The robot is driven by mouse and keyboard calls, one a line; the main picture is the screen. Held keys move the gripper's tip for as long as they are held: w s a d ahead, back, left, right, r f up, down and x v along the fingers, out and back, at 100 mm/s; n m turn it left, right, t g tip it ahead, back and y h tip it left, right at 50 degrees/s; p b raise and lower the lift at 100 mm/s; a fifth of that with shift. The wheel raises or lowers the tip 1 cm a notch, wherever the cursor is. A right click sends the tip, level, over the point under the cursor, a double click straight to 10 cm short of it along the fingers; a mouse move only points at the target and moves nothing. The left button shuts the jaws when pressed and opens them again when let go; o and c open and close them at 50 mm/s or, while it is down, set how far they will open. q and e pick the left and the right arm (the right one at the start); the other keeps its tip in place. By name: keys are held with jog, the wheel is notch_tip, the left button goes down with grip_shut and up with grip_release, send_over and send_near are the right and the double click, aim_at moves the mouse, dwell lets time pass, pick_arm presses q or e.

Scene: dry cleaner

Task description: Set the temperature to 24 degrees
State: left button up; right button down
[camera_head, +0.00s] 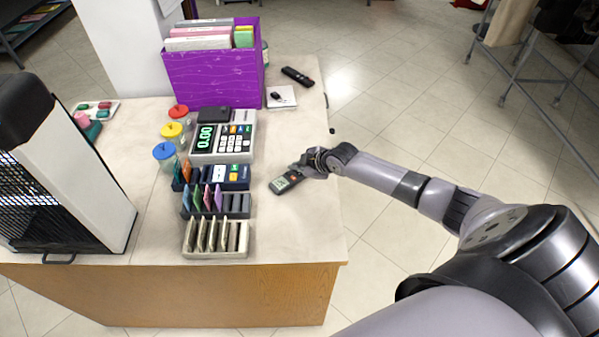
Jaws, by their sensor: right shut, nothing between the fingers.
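A small dark remote with a greenish screen (286,182) lies on the counter near its right edge. My right gripper (306,168) is shut and empty, with its fingertips at the upper right end of this remote. I cannot tell whether they touch it, and the digits on the screen are too small to read. A second black remote (297,76) lies farther back, right of the purple box. My left gripper is not in view.
The counter (262,225) holds a payment terminal (222,137) showing 0.00, card racks (216,236), jars with coloured lids (166,151) and a purple file box (215,76). A white and black appliance (85,190) stands at left. The counter's front right corner is clear.

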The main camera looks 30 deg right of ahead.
aim_at(298, 176)
notch_tip(298, 176, up, 5)
jog(key=p, duration=0.4)
dwell(0.5)
